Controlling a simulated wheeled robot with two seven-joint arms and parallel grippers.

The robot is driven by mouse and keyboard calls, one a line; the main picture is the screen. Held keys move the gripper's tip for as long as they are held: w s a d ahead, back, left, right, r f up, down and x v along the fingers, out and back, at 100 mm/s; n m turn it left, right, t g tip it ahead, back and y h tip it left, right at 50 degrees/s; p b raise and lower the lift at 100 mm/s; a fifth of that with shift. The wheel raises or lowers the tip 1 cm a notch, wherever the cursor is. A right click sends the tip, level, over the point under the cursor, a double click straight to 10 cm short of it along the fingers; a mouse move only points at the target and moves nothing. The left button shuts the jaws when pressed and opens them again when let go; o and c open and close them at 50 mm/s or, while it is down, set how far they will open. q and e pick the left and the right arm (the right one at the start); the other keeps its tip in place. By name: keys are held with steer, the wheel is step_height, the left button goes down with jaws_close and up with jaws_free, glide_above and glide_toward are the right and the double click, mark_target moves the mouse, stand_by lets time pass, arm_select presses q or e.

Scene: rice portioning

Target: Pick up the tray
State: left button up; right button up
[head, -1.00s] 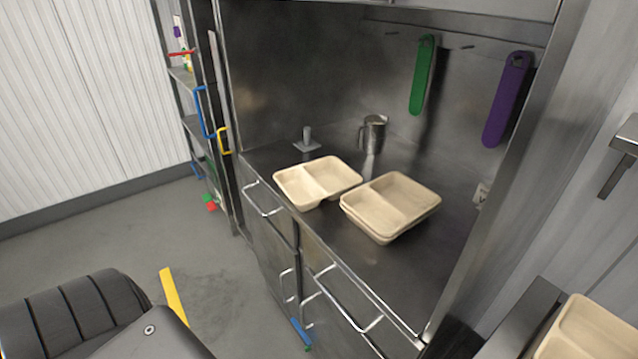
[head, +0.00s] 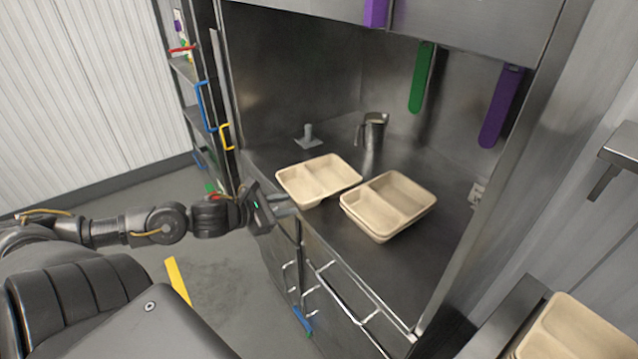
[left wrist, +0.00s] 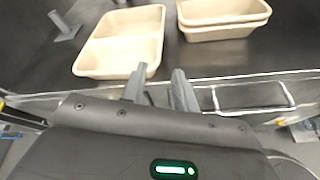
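A beige two-compartment tray (head: 318,180) lies on the steel counter, near its front left edge. A stack of similar trays (head: 388,205) sits to its right. My left gripper (head: 287,205) is at the counter's front edge, just left of the single tray. In the left wrist view, its two fingers (left wrist: 159,88) stand apart with nothing seen between them. The left finger appears close to the near rim of the single tray (left wrist: 122,42); whether it touches cannot be told. The stacked trays also show there (left wrist: 222,18). My right gripper is not in view.
A metal jug (head: 373,130) and a small grey handled object (head: 307,138) stand behind the trays. Drawer handles (head: 345,293) stick out below the counter edge. More trays (head: 575,335) are at the lower right. A shelf rack (head: 200,110) stands at left.

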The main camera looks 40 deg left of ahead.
mark_target(301, 202)
arm_select(q)
steer(key=p+x, duration=0.1)
steer(key=x, duration=0.5)
steer(key=shift+w+r, duration=0.1)
steer(key=shift+w, duration=0.1)
steer(key=p+x, duration=0.2)
steer(key=x, duration=0.2)
steer(key=shift+w+d+p, duration=0.1)
steer(key=shift+w+p, duration=0.2)
jaws_close()
